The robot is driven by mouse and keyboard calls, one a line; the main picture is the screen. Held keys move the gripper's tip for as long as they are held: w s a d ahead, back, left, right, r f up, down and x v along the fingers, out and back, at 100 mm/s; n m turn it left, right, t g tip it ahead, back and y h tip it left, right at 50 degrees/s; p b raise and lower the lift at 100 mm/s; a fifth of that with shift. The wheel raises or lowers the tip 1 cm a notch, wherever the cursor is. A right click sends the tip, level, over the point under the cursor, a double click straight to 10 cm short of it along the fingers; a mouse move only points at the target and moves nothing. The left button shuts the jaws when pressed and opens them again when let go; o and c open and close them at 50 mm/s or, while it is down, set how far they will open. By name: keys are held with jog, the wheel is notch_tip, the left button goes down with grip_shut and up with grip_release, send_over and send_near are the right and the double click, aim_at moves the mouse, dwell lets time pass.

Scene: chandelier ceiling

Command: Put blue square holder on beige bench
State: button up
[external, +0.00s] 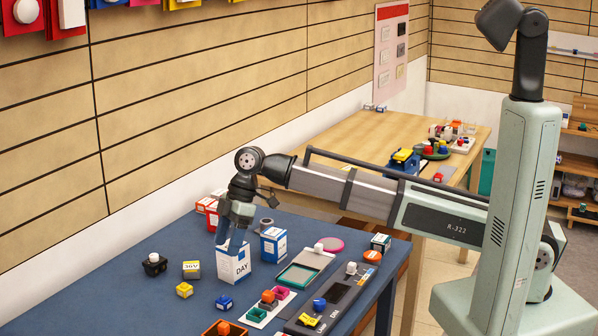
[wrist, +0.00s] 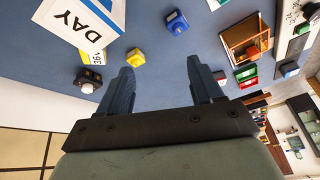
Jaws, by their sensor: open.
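A small blue block (external: 224,302) with a raised top sits on the blue table (external: 120,290); it may be the blue square holder, but its shape is too small to be sure. It also shows in the wrist view (wrist: 177,24), beyond my fingertips. My gripper (external: 228,238) is open and points down by the white and blue DAY box (external: 236,268). In the wrist view my gripper (wrist: 164,80) has nothing between its fingers. The beige wooden bench (external: 350,130) stands at the back, beyond the blue table.
A yellow block (external: 184,290) and a black block (external: 154,265) lie left of the DAY box. A blue and white box (external: 273,245) stands right of it. An orange tray (external: 225,329) is at the front. Blue and yellow items (external: 403,160) occupy the bench's front; its middle is clear.

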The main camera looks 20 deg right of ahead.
aim_at(223, 294)
jog(key=s+a+f+n, duration=0.1)
jog(key=s+f+n, duration=0.1)
jog(key=f, duration=0.2)
jog(key=s+a+f+n, duration=0.1)
jog(key=f, duration=0.3)
jog(key=s+a+f+n+g, duration=0.1)
jog(key=s+f+n, duration=0.1)
jog(key=f, duration=0.2)
jog(key=shift+s+f+n+h, duration=0.25)
jog(key=shift+s+n+h, duration=0.05)
dwell(0.5)
